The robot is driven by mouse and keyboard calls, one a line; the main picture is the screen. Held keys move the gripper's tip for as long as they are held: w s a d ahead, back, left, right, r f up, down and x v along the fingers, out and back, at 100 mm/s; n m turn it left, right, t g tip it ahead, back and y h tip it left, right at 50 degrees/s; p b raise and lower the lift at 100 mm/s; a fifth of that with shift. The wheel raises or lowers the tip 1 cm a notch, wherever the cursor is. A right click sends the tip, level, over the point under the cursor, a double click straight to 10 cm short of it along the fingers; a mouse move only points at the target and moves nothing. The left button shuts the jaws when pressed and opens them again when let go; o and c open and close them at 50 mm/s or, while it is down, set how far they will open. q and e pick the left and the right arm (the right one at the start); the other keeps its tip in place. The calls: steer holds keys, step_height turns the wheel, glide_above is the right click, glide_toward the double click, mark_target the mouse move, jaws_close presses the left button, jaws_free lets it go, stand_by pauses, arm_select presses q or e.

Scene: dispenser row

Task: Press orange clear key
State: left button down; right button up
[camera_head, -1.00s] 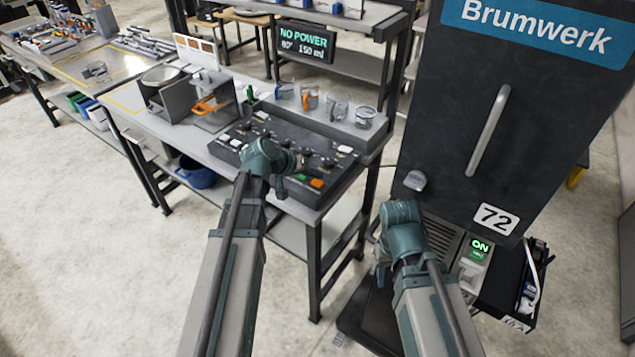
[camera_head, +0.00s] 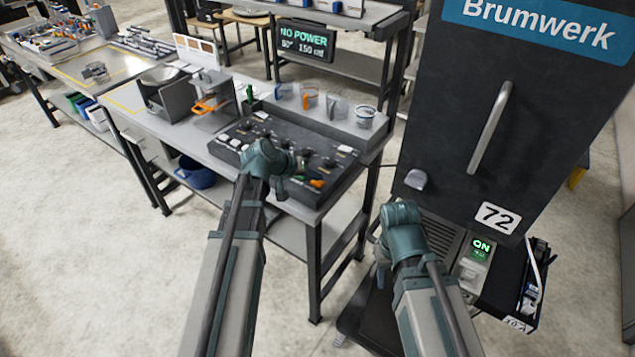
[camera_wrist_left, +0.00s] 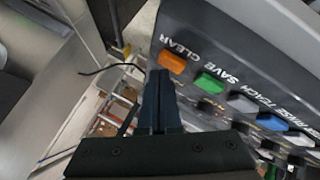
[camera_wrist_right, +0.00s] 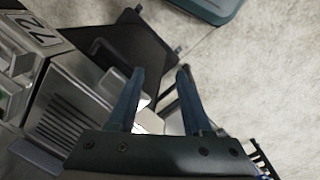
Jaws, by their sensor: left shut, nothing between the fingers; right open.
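The orange key (camera_wrist_left: 172,62) is at the end of a row of coloured keys, beside the printed word CLEAR in the left wrist view. It also shows in the head view at the panel's near right corner (camera_head: 317,183). My left gripper (camera_wrist_left: 160,76) is shut and empty, its tips close to the orange key's lower left side in the picture; I cannot tell whether they touch. The green key (camera_wrist_left: 209,83), beside SAVE, is to the right of the tips. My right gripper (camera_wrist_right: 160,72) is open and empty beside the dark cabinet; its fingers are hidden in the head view.
The dark control panel (camera_head: 335,168) sits on the bench. A display (camera_head: 305,42) above reads NO POWER. Cups (camera_head: 310,97) stand on the ledge behind. The tall Brumwerk cabinet (camera_head: 445,100) is to the right, with a lit ON switch (camera_head: 480,247). A blue bin (camera_head: 196,172) is below the bench.

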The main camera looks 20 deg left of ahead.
mark_target(315, 184)
arm_select(q)
steer(key=shift+f+b, duration=0.5)
stand_by(0.4)
steer(key=shift+r, duration=0.1)
steer(key=shift+r+p, duration=0.8)
steer(key=shift+p, duration=0.15)
step_height(315, 184, up, 5)
steer(key=p, duration=0.5)
steer(key=shift+r, duration=0.1)
